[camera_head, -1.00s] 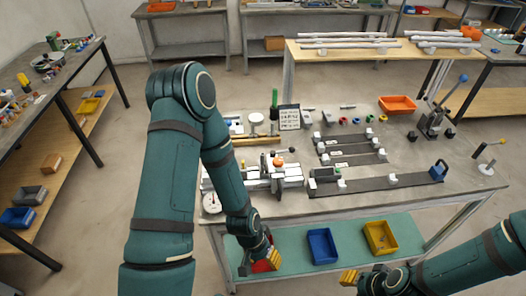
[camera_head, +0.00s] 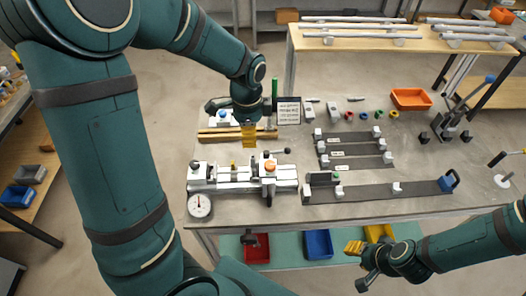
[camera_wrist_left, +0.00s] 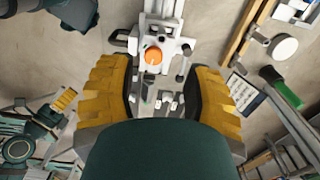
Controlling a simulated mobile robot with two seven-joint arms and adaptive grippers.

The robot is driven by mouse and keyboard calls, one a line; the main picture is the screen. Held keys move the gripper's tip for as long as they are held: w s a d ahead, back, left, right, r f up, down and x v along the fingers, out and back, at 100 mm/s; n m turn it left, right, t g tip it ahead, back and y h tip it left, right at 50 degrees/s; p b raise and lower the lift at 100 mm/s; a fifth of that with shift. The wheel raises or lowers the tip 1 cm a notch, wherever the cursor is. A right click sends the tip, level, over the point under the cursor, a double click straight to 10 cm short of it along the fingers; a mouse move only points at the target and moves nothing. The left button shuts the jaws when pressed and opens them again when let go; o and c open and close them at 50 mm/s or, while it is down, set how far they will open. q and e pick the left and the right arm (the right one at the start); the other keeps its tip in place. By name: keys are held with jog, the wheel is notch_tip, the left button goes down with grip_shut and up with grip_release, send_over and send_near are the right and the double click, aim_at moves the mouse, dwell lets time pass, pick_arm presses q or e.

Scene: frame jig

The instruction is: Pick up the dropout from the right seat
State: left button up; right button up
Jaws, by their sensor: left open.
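The white clamping jig (camera_head: 230,178) with an orange knob (camera_head: 269,166) and a round dial sits at the table's left front. My left gripper (camera_head: 249,138) hangs behind the jig, its yellow fingers pointing down near the brass-coloured bars. In the left wrist view its fingers (camera_wrist_left: 160,75) are wide apart with nothing held; the jig's orange knob (camera_wrist_left: 153,56) and small metal parts (camera_wrist_left: 164,101) show between them. I cannot tell which small part is the dropout, or the right seat. My right gripper (camera_head: 358,262) is off the table's front edge at lower right; its opening is unclear.
A sign (camera_head: 288,112) and a green upright (camera_head: 275,88) stand close beside the left gripper. Dark strips with white blocks (camera_head: 380,193) lie right of the jig. An orange bin (camera_head: 411,98) and a lever tool (camera_head: 452,122) stand at the back right.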

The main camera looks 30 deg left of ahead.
aim_at(253, 157)
pick_arm(q)
jog(key=f, duration=0.8)
jog(key=shift+w+f+b, duration=0.2)
jog(key=shift+w+b, duration=0.1)
jog(key=shift+w, duration=0.05)
jog(key=shift+s+f, duration=0.1)
jog(key=shift+f, duration=0.4)
notch_tip(253, 157, down, 4)
jog(key=shift+d+f, duration=0.15)
grip_shut()
